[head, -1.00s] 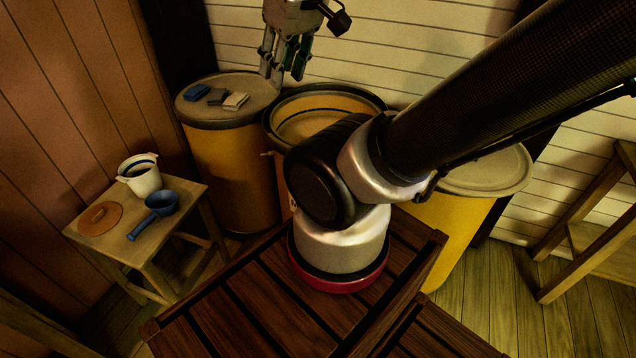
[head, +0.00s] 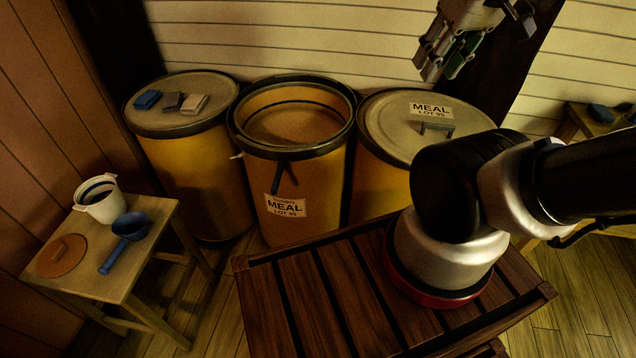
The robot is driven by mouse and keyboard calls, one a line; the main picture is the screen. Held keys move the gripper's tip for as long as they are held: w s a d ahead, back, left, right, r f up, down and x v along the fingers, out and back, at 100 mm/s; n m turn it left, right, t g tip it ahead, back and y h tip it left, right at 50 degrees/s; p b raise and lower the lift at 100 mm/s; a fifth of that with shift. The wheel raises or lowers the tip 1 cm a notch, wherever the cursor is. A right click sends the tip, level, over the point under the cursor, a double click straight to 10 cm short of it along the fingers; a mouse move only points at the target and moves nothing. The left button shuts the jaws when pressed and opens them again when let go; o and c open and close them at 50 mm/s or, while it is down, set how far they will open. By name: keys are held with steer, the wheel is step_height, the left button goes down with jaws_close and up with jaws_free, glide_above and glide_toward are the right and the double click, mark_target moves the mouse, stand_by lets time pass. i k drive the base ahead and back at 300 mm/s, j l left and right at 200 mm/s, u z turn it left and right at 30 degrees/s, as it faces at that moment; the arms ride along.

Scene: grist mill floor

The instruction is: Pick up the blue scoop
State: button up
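The blue scoop (head: 131,226) lies on the small wooden stool (head: 136,279) at the left of the head view. Its round bowl is toward the back and its handle points toward the front left. A white pot with a dark band (head: 101,202) stands beside the bowl, and a round brown lid (head: 61,256) lies left of the handle. My gripper (head: 436,74) hangs high at the top of the view, far to the right of the scoop. A gap seems to show between its fingers, but their opening is unclear at this size.
An open yellow barrel labelled MEAL (head: 292,183) stands between a closed barrel (head: 194,178) and another lidded barrel (head: 399,132). Blue (head: 147,99), dark (head: 172,101) and pale blocks (head: 194,104) lie on the left barrel. Floor (head: 219,318) shows right of the stool.

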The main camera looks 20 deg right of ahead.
mark_target(134, 227)
steer(key=u, duration=1.3)
